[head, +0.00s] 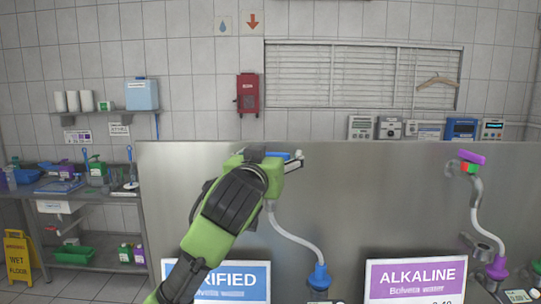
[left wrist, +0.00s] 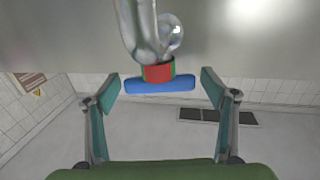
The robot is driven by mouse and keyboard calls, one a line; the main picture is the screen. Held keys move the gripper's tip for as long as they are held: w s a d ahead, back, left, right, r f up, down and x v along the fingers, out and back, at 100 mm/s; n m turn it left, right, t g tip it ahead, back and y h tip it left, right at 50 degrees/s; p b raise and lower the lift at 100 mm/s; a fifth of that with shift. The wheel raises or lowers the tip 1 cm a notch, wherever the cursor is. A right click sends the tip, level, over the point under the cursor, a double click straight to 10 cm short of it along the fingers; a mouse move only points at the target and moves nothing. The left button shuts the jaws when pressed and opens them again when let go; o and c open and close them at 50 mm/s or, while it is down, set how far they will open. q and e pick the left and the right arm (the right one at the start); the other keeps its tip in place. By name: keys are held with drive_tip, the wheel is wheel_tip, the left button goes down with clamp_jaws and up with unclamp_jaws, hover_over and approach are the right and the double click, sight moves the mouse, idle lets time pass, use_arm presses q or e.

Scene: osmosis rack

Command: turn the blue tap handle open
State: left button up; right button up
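The blue tap handle (left wrist: 160,85) is a horizontal bar under a red and green collar (left wrist: 159,72) on a clear curved pipe in the left wrist view. My left gripper (left wrist: 162,79) is open, with one finger on each side of the bar and a visible gap at both ends. In the head view the blue handle (head: 279,154) shows only partly behind my left gripper (head: 290,161), which is up at the steel panel. My right gripper is not in view.
A purple tap handle (head: 471,157) with its own hose stands to the right, above the ALKALINE sign (head: 415,281). The steel panel (head: 390,200) between the taps is bare. A cluttered side bench (head: 95,198) and a yellow wet-floor sign (head: 18,258) are at the left.

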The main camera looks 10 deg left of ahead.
use_arm(q)
drive_tip(key=c, duration=0.9)
